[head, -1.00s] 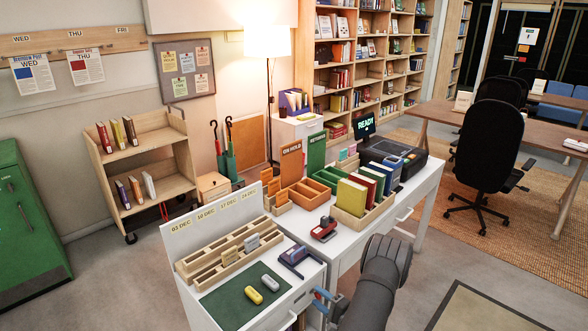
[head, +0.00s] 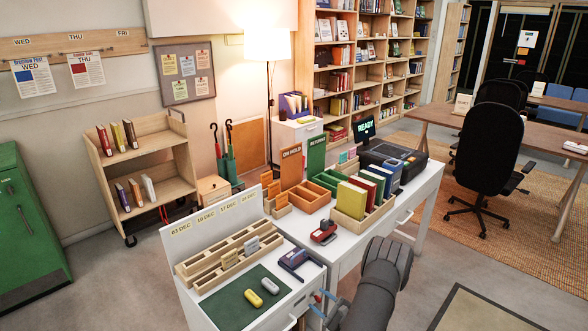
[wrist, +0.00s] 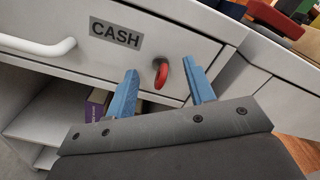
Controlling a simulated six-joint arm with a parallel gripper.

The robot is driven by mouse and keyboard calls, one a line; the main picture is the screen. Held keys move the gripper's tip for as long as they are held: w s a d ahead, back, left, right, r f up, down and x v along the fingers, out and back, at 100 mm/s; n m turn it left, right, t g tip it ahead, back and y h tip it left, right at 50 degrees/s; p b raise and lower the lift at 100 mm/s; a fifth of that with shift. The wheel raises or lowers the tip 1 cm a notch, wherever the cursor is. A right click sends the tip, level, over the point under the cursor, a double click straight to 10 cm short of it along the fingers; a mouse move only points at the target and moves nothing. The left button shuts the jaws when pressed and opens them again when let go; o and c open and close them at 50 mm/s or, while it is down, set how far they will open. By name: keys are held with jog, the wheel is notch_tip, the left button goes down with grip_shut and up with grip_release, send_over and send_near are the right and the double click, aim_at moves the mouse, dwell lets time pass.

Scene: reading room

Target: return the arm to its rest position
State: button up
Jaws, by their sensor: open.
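My gripper (head: 319,303) is low at the front of the white desk, at the right of the date-label cabinet, with my dark arm coming in from the lower right. In the wrist view its two blue fingers (wrist: 162,82) are apart and nothing is gripped. I cannot tell from this view how far the fingertips are from the drawer front.
A white drawer handle (wrist: 38,46) sticks out at left. A purple item (wrist: 97,104) is on the shelf below. On the cabinet are a green mat (head: 240,305) with a yellow and a grey piece, and a wooden rack (head: 215,262).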

jog(key=m, duration=0.5)
dwell(0.4)
dwell(0.4)
jog(key=n, duration=0.7)
jog(key=shift+n, duration=1.3)
